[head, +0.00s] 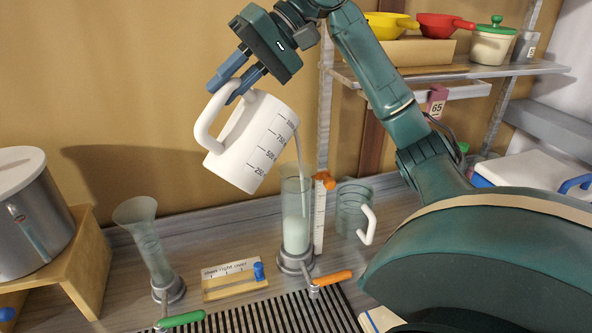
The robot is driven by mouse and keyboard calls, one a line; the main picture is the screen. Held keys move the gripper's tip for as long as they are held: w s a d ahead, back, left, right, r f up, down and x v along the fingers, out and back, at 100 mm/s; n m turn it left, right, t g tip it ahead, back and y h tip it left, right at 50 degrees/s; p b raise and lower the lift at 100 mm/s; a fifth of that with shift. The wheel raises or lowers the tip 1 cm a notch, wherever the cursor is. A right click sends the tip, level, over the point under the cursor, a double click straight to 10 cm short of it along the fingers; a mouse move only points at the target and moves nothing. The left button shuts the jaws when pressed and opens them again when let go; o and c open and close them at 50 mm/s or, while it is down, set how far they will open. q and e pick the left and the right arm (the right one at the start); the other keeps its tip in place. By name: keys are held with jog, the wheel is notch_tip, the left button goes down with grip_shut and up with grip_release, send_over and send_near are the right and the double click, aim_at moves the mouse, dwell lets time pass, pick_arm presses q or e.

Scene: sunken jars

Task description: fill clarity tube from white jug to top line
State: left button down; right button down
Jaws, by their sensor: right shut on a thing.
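The white jug (249,138) with volume marks is tilted to the right in the air. My right gripper (236,89) is shut on its handle. A thin pale stream runs from the jug's lip into the clear tube (297,187) below. The tube stands upright in a grey base (295,262) and holds cloudy pale liquid (296,235) to roughly half its height. A white scale strip (319,222) with an orange pointer (325,180) near the tube's top stands just right of it. I cannot make out the top line. My left gripper is not in view.
A flared glass (148,245) stands left with a green-handled valve (181,320). An orange-handled valve (331,278) sits at the tube's base, above a slotted drain (270,317). A clear jug (353,210) stands right. A lidded steel pot (30,225) is far left; a shelf (450,74) is at upper right.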

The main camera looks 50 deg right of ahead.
jog(key=shift+d+r+m+t+y, duration=0.3)
jog(key=shift+d+r+y, duration=1)
jog(key=shift+d+r, duration=0.15)
dwell(3.6)
